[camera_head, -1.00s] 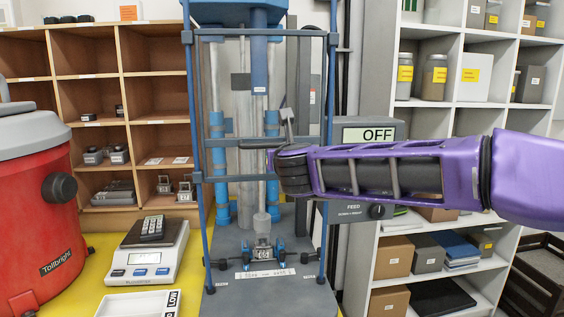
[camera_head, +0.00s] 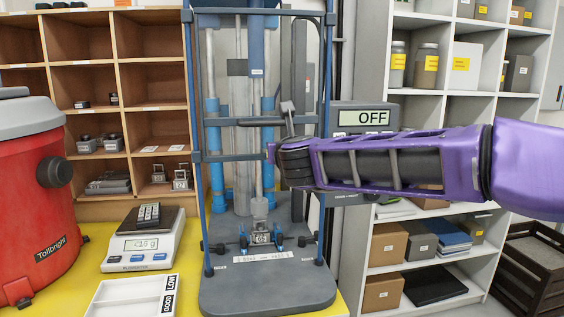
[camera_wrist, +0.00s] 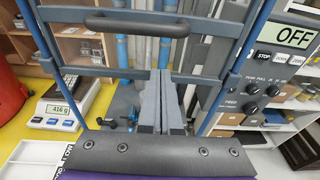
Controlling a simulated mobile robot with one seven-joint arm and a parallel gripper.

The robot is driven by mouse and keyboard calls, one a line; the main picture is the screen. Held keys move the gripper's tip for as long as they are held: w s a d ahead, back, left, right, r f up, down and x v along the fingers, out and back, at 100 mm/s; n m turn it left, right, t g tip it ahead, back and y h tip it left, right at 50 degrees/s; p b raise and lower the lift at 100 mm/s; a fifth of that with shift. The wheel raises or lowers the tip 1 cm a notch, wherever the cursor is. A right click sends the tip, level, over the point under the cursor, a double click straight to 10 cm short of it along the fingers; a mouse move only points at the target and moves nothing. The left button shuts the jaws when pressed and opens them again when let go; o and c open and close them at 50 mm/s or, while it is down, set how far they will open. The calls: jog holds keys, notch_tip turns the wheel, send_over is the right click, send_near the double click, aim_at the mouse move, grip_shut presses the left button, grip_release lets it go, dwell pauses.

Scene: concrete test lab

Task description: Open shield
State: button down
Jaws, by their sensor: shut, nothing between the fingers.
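The shield is a blue-framed guard (camera_head: 199,110) on the front of a testing machine. It looks closed, standing across the front of the column. Its dark horizontal handle (camera_head: 258,121) also shows near the top of the wrist view (camera_wrist: 137,22). My gripper (camera_wrist: 162,73) has its two grey fingers together and empty. In the wrist view its fingertips appear below the handle, a little right of its middle; I see no grasp on the handle. In the head view my purple arm reaches in from the right and partly covers the shield's right side; the fingers are hard to make out there.
The control box (camera_head: 365,118) reads OFF, right of the shield. A scale (camera_head: 142,248) and white tray (camera_head: 120,296) stand on the yellow table at left, beside a red vacuum (camera_head: 28,190). Wooden cubbies (camera_head: 112,66) and white shelves (camera_head: 412,102) stand behind.

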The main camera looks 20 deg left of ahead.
jog(key=v, duration=0.7)
jog(key=shift+d, duration=0.25)
jog(key=shift+s, duration=0.1)
